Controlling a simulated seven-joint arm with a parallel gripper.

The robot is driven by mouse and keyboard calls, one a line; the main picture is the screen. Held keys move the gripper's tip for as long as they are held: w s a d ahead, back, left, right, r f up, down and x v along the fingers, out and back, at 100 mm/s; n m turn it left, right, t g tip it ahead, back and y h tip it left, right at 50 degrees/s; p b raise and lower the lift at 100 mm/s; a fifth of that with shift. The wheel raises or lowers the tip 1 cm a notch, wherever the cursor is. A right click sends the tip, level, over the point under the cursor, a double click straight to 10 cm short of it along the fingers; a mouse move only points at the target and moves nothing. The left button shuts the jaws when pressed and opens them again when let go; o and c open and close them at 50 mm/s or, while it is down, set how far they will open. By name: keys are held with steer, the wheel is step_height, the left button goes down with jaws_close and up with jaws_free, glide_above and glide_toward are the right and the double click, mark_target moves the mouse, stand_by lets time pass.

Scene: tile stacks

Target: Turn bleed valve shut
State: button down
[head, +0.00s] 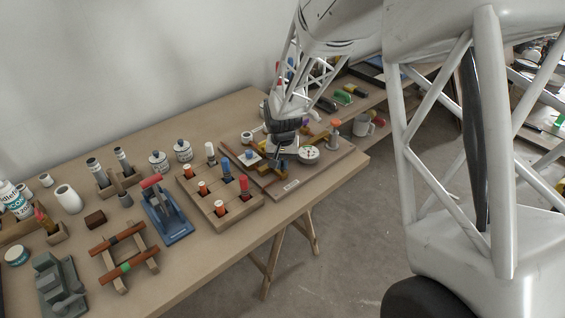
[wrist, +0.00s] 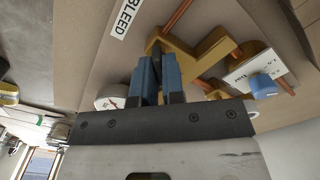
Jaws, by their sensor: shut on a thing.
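The bleed valve shows in the wrist view as a brass body (wrist: 180,46) on a copper pipe, beside a white label reading BLEED (wrist: 124,17). My gripper (wrist: 157,62) has its two blue fingers closed on the valve's dark handle (wrist: 153,46), which is mostly hidden between them. In the head view my gripper (head: 282,163) reaches down onto the brown valve board (head: 322,174) at the right part of the bench. The handle's exact angle is hard to tell.
A white round gauge (head: 308,154) stands just right of my gripper. A blue knob with a white tag (wrist: 262,86) is close by in the wrist view. An orange-topped valve (head: 335,125) stands farther right. A wooden block with coloured pegs (head: 212,207) is to the left.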

steer(key=m, duration=0.4)
steer(key=shift+m, duration=0.3)
steer(key=m, duration=0.4)
steer(key=shift+m, duration=0.3)
steer(key=c, duration=1.2)
jaws_free()
steer(key=shift+r, duration=0.2)
steer(key=shift+r, duration=3.75)
